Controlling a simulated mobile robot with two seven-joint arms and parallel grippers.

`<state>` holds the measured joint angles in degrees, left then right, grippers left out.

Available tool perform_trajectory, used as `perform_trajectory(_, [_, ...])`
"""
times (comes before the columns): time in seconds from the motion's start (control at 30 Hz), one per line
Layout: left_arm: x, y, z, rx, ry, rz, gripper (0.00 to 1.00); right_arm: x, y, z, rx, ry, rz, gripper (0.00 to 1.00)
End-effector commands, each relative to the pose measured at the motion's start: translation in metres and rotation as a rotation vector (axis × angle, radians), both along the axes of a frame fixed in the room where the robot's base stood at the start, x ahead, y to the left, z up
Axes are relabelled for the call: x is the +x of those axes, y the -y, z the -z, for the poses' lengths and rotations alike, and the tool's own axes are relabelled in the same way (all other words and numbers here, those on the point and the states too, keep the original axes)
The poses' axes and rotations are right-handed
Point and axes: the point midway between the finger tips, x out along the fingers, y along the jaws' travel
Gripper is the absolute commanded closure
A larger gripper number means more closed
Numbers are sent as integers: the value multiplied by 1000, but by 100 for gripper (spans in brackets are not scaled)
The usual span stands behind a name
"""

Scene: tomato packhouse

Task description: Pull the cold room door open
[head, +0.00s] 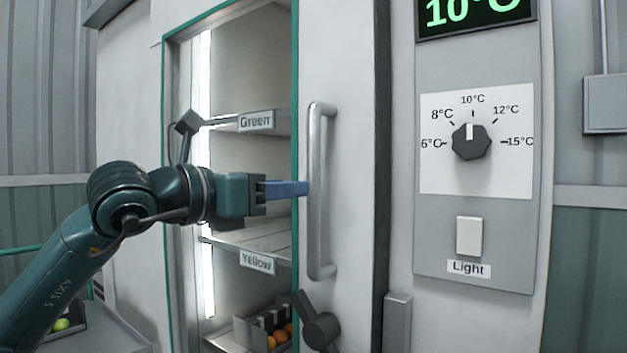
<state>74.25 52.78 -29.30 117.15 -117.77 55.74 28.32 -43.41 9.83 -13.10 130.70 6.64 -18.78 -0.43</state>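The cold room door (350,150) is a pale panel with a grey vertical bar handle (320,235). It stands partly open: a lit, shelved interior shows to its left inside a green-edged frame. My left gripper (297,189) comes in from the left across the opening, its blue fingers pointing right with their tips at the handle's left side, around mid-height. The fingers overlap each other in this view, so their gap is hidden. I cannot tell whether they touch the handle. My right gripper is out of view.
Inside are shelves labelled Green (256,121) and Yellow (257,261), and a crate (240,333) with orange fruit. Right of the door is a control panel (440,230) with a temperature dial (471,142) and a light switch (469,237). A dark knob-like part (320,328) sits below the handle.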

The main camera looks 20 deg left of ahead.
Motion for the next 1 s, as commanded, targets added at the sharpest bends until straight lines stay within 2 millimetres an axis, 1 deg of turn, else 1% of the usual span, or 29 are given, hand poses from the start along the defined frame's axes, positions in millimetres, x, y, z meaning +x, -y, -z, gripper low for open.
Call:
perform_trajectory(0.03, [9,7,-3,0,-1,3,61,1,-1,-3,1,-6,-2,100])
perform_trajectory(0.1, [21,14,-2,-1,-2,3,61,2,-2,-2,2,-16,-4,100])
perform_trajectory(0.2, [35,23,-2,0,-1,3,61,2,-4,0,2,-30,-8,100])
perform_trajectory(0.3, [46,28,-2,-2,-1,2,61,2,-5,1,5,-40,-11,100])
perform_trajectory(0.4, [52,32,-1,-1,-1,2,61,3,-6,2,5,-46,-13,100])
perform_trajectory(0.53, [56,34,0,1,-1,1,61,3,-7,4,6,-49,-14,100])
perform_trajectory(0.77, [56,34,1,1,-1,1,62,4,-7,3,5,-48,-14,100])
perform_trajectory(1.0, [56,34,1,1,-1,1,81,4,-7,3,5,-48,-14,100])
